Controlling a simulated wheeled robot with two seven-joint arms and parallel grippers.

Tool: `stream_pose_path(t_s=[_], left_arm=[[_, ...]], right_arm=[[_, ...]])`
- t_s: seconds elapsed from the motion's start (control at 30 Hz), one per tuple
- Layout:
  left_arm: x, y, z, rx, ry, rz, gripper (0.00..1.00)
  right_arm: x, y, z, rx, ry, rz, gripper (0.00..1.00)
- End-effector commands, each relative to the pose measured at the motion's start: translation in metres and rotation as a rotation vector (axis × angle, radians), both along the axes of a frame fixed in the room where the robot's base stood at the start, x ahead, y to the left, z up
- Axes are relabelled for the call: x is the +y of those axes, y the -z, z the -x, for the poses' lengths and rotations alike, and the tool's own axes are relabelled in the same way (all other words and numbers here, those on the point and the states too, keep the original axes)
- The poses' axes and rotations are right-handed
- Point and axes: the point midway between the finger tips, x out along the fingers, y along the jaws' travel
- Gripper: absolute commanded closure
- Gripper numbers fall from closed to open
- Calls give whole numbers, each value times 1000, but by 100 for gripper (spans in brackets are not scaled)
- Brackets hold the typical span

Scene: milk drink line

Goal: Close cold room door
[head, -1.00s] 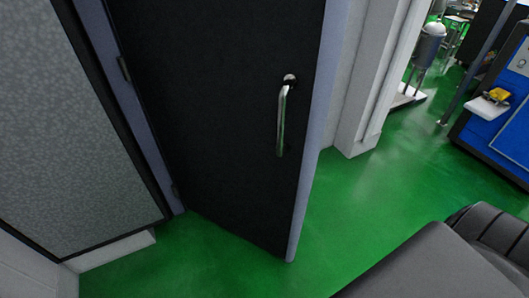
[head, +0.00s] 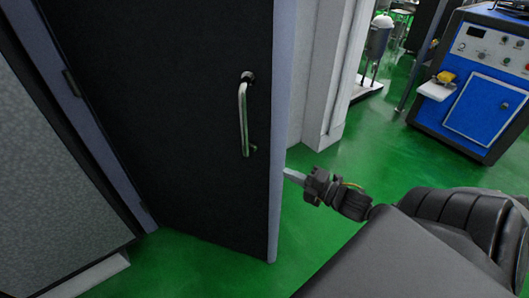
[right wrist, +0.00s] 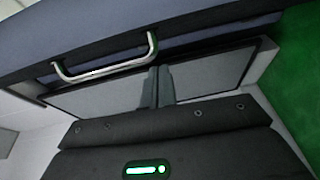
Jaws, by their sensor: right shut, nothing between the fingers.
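The cold room door (head: 165,110) is a dark panel with a pale bluish edge and stands open, swung out from its frame at the left. Its upright metal handle (head: 243,115) is on the panel's right part. My right gripper (head: 287,173) is shut and empty, with its tip close to the door's free edge, below and right of the handle. I cannot tell whether it touches the edge. In the right wrist view the handle (right wrist: 105,73) shows at the upper left, beyond the gripper. My left gripper is not in view.
A grey wall panel (head: 50,200) stands left of the door. A white wall end (head: 325,90) is behind the door's free edge. A blue machine (head: 480,85) stands at the upper right. Green floor (head: 390,160) is clear between.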

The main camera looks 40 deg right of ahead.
Motion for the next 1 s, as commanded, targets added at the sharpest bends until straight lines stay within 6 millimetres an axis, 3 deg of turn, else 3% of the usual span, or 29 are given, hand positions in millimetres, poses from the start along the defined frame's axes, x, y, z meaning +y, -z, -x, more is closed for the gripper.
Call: stream_pose_path(t_s=[0.13,0.47,1.0], left_arm=[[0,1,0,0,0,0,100],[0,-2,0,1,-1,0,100],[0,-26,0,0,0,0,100]], right_arm=[[14,-21,3,-42,-44,14,100],[18,-24,-10,-47,-43,15,100],[48,-27,-96,-48,-44,12,100]])
